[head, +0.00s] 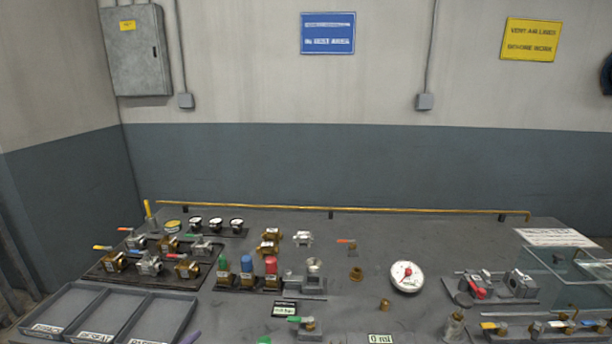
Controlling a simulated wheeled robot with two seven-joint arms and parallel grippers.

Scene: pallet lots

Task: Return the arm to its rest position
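Neither of my grippers and no part of either arm shows in the head view. The task names no object other than the arm. The grey workbench (350,240) fills the lower part of the head view, and no gripper is over the part of it that shows.
A three-compartment tray (68,312) sits front left, beside a dark tray of valves (148,265). A round white gauge (406,276) is right of centre. A brass rail (330,208) runs along the back edge.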

